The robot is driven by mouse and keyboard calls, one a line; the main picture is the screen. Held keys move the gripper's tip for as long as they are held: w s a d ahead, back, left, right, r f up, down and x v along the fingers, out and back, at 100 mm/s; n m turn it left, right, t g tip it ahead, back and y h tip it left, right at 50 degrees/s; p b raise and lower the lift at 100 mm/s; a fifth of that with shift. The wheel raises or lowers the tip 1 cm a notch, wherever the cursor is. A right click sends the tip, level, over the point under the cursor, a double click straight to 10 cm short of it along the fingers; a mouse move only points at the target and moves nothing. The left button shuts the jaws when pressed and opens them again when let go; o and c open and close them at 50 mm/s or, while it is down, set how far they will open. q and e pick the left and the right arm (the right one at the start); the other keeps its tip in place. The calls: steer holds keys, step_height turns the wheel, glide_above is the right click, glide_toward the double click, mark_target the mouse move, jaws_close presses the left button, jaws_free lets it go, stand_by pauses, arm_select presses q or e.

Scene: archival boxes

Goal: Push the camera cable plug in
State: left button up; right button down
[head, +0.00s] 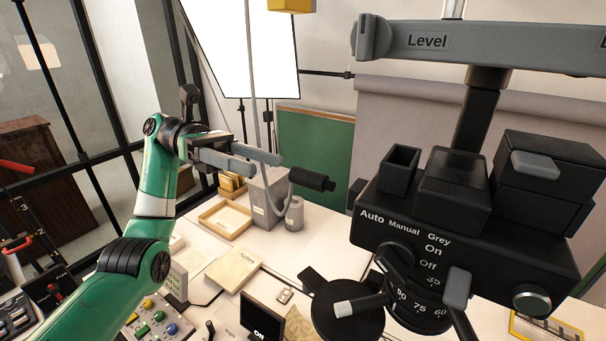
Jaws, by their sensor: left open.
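The camera (460,235) is a large black body at the right, with labelled switches, a dial and a grey lever on its front. A black cylindrical plug (312,179) hangs in the air left of the camera, its narrower end pointing right. A grey cable (288,203) loops up to its rear end. The plug is apart from the camera in the picture. I cannot make out a socket. My left gripper (268,165) is open, its two grey fingers pointing right, just left of the plug. Nothing shows between the fingers. My right gripper is not in view.
A grey bar marked Level (480,42) crosses above the camera. A grey archival box (265,200) and a grey cylinder (295,214) stand below the plug. A notes pad (233,269) and a small Off display (262,318) are on the table. Open air lies between plug and camera.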

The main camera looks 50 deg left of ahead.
mark_target(293, 174)
arm_select(q)
steer(key=p+x, duration=0.1)
steer(key=x, duration=0.7)
steer(key=shift+w+d, duration=0.15)
steer(key=shift+d, duration=0.2)
steer(key=shift+c, duration=0.2)
jaws_close()
stand_by(0.7)
